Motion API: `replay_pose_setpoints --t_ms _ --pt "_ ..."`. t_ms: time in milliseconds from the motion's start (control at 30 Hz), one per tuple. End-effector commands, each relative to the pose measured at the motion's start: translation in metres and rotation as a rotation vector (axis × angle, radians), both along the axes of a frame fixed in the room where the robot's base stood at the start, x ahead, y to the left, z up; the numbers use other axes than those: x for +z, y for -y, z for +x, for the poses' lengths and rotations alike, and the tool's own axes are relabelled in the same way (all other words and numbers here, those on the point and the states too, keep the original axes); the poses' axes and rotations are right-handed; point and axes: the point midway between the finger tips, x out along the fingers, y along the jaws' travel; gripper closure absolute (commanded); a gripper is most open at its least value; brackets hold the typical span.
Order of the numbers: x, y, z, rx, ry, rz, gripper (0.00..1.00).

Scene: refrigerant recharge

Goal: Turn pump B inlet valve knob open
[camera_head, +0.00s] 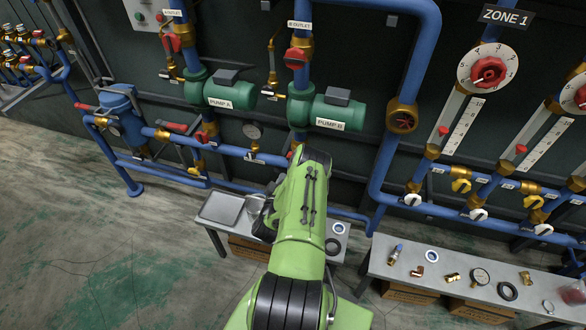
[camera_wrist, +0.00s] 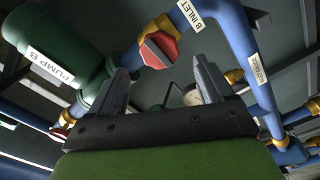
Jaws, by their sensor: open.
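The pump B inlet valve knob (camera_wrist: 158,49) is a red octagonal handle on a brass valve body in the blue pipe labelled B INLET (camera_wrist: 190,15). It shows in the wrist view just beyond my gripper (camera_wrist: 159,66), which is open and empty. The knob lies between the two fingertips in the picture, nearer the left one, and appears apart from both. Green pump B (camera_wrist: 62,50) is at the upper left there. In the head view pump B (camera_head: 327,112) stands above my arm, which hides my fingers and most of the knob.
Pump A (camera_head: 220,92) and a pressure gauge (camera_head: 252,131) are left of my arm. Blue pipes run along the wall on both sides. Low grey benches carry a tray (camera_head: 221,208) and small fittings. The floor at left is clear.

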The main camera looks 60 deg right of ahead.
Motion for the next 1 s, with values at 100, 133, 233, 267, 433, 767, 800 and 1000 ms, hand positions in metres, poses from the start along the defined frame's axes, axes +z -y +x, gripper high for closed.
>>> replay_pose_setpoints --t_ms 100,133,233,267,433,767,800,1000 --pt "-0.005 0.002 -0.001 -0.001 -0.001 -0.002 0.19" --pt "-0.005 0.005 0.000 -0.001 -0.001 -0.003 0.19" --pt "-0.005 0.012 0.001 -0.002 -0.002 -0.003 0.19" --pt "-0.005 0.014 0.001 -0.001 -0.001 -0.002 0.19" --pt "-0.003 0.030 0.003 -0.003 -0.001 -0.003 0.19" --pt "0.000 0.053 0.008 0.001 -0.001 0.001 0.36" --pt "0.000 0.054 0.008 0.001 -0.001 0.001 0.42" --pt "0.000 0.053 0.008 0.001 -0.001 0.001 0.73"
